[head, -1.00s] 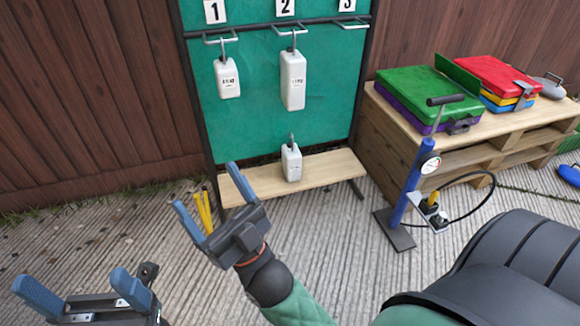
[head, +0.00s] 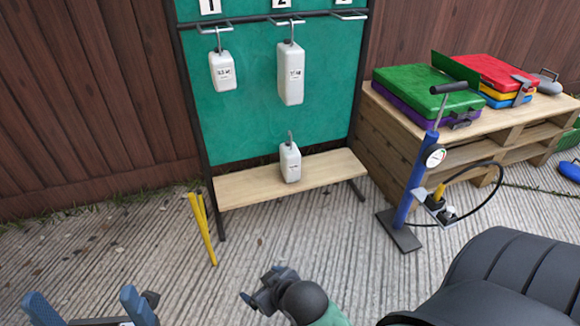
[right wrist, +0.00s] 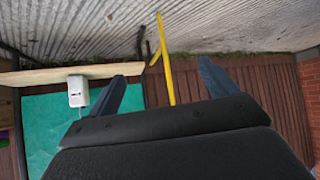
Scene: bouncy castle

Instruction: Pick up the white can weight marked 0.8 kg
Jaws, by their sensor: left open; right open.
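Three white can weights with metal hooks are in the head view. One (head: 222,71) hangs from the left hook under number 1, and a taller one (head: 291,75) hangs under number 2. A small one (head: 290,163) stands upright on the wooden bench (head: 240,184). Their labels are too small to read surely. My right gripper (head: 262,284) is open and empty, low in front of the bench and apart from it. In the right wrist view its fingers (right wrist: 160,85) are spread, with a white can (right wrist: 77,92) beyond the left finger. My left gripper (head: 84,299) is open and empty at bottom left.
A green board (head: 245,120) stands behind the bench. Yellow sticks (head: 202,228) stand left of the bench. A blue pump (head: 415,185) with a hose is at right, before a wooden pallet (head: 400,122) with coloured cases. Bare ground lies before the bench.

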